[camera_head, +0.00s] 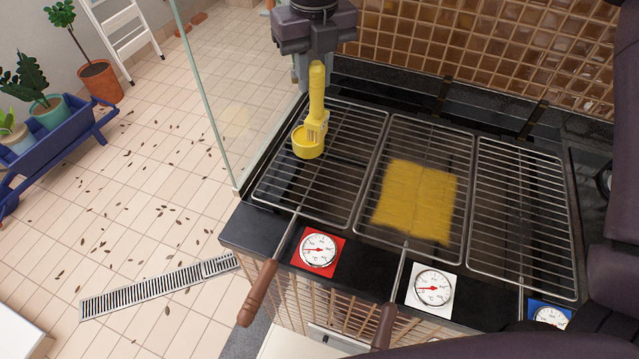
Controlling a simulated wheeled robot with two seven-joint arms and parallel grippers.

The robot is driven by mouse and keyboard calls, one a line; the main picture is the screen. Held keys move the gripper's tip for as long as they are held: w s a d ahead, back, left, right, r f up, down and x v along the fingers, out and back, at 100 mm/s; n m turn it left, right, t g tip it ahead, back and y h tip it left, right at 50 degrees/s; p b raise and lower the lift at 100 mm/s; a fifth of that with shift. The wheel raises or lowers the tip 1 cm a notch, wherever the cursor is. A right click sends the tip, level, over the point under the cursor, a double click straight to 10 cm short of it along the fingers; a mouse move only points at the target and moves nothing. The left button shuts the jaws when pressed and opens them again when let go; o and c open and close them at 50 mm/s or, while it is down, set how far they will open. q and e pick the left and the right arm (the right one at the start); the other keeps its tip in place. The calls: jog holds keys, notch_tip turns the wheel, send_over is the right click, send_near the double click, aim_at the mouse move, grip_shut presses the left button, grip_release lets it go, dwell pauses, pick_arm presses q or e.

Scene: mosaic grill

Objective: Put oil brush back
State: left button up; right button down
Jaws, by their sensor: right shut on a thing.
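The oil brush (316,100) is yellow and hangs roughly upright, bristles down. My right gripper (315,64) comes in from the top and is shut on the upper end of its handle. A small yellow cup (307,149) is at the lower end of the brush, over the left part of the left grill grate (340,170). The bristles overlap the cup's rim; I cannot tell whether they are inside it or in front. A yellow oily patch (415,202) covers much of the middle grate. My left gripper is not in view.
A glass panel (207,90) stands along the grill's left side. The right grate (520,210) is bare. Wooden-handled grate grips (258,292) stick out in front, beside red, white and blue dials. A tiled wall (460,45) closes the back. A blue planter stand (55,140) is far left.

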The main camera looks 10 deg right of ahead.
aim_at(316, 112)
notch_tip(316, 112, down, 20)
jog(key=p, duration=0.1)
dwell(0.4)
jog(key=shift+r, duration=0.1)
jog(key=shift+s, duration=0.1)
jog(key=c, duration=1.2)
grip_release()
jog(key=shift+c, duration=0.2)
notch_tip(316, 112, up, 12)
jog(key=shift+s+r+b, duration=0.1)
jog(key=shift+b, duration=0.75)
